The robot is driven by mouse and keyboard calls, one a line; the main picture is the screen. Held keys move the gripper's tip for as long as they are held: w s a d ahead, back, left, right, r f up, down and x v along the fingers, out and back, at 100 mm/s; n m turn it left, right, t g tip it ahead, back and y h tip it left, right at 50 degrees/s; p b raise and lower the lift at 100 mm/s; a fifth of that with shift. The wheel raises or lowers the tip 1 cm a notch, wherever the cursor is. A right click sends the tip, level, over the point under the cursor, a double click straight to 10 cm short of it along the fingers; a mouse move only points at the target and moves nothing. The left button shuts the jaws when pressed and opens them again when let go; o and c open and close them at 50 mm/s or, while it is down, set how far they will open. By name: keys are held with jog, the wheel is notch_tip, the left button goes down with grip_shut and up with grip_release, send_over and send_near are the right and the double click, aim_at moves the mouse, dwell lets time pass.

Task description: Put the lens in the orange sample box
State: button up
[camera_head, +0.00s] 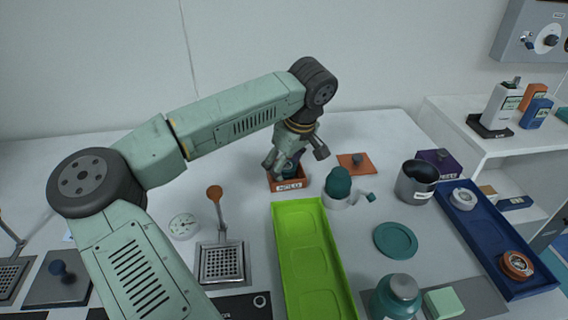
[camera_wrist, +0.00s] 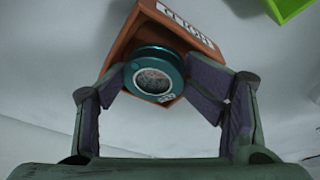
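The orange sample box (camera_head: 274,185) stands open on the table with a white label facing front. It fills the upper middle of the wrist view (camera_wrist: 122,50). The lens, a round teal-rimmed disc with a mottled face (camera_wrist: 153,80), sits between the purple finger pads of my gripper (camera_wrist: 155,78). The pads meet its rim on both sides. In the head view my gripper (camera_head: 284,166) points down into the box. The fingers mostly hide the lens there. I cannot tell whether the lens touches the box floor.
An orange lid with a dark knob (camera_head: 355,164) lies right of the box. A dark grey cup (camera_head: 416,183) and a blue tray (camera_head: 480,225) stand to the right. Table behind the box is clear.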

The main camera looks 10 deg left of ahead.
jog(key=shift+d+f, duration=0.2)
jog(key=shift+f, duration=0.1)
jog(key=shift+r+p, duration=0.6)
jog(key=shift+p, duration=0.05)
jog(key=b+v, duration=0.2)
jog(key=v, duration=1)
jog(key=shift+a+r, duration=0.2)
jog(key=shift+r, duration=0.05)
